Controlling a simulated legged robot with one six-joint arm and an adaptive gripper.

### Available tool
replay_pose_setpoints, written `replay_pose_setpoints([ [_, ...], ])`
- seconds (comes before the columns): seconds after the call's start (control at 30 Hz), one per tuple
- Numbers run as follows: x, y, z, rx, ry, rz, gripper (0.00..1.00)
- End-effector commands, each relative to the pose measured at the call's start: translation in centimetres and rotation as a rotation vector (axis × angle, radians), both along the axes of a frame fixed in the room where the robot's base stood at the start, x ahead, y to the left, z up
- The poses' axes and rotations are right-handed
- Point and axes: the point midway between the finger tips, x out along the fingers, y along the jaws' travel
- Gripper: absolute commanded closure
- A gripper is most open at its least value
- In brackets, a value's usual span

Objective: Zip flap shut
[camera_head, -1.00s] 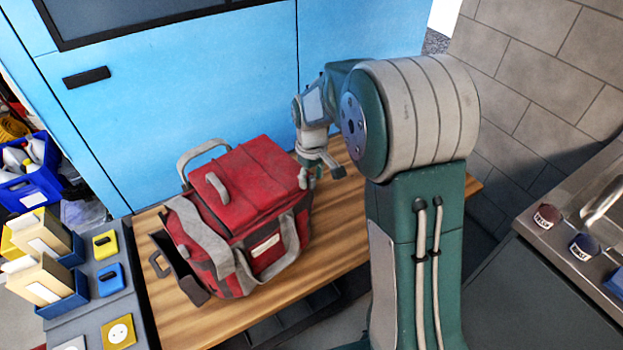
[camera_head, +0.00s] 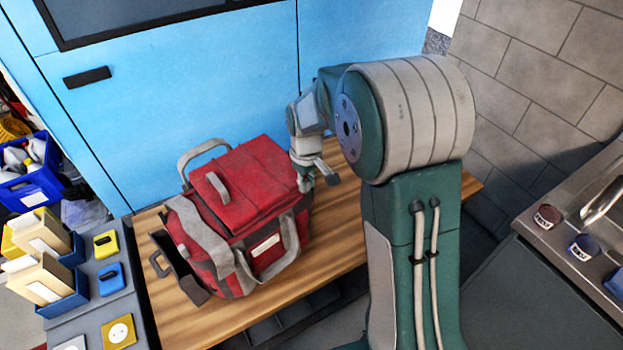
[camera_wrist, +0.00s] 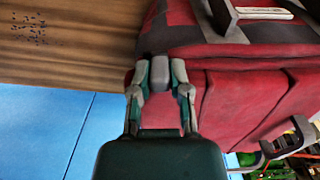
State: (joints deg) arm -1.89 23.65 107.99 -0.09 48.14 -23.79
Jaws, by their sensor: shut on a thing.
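A red and grey tool bag (camera_head: 255,185) stands on the wooden bench. Its red top flap (camera_head: 250,170) lies over the top and carries a grey loop; the top also shows in the wrist view (camera_wrist: 240,100). My gripper (camera_head: 308,184) is at the bag's right corner, low beside the flap's edge. In the wrist view my gripper (camera_wrist: 161,76) is shut on a small grey tab (camera_wrist: 160,70), which looks like the zip pull, at the bag's edge. The zip line itself is too small to make out.
A dark panel (camera_head: 180,268) hangs out at the bag's left end. A grey handle (camera_head: 195,155) stands up at the back. The blue cabinet (camera_head: 200,90) rises close behind the bench (camera_head: 335,255). Bare wood lies in front of the bag.

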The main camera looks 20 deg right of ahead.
Motion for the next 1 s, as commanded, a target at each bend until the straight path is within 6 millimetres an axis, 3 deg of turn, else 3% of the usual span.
replay_pose_setpoints([
  [0.6, -7.4, 14.9, -0.2, -0.001, 0.009, 0.007, 1.00],
  [0.8, -8.8, 17.7, -0.3, -0.002, 0.010, 0.004, 1.00],
  [1.0, -9.3, 18.8, -0.3, -0.002, 0.010, 0.001, 1.00],
])
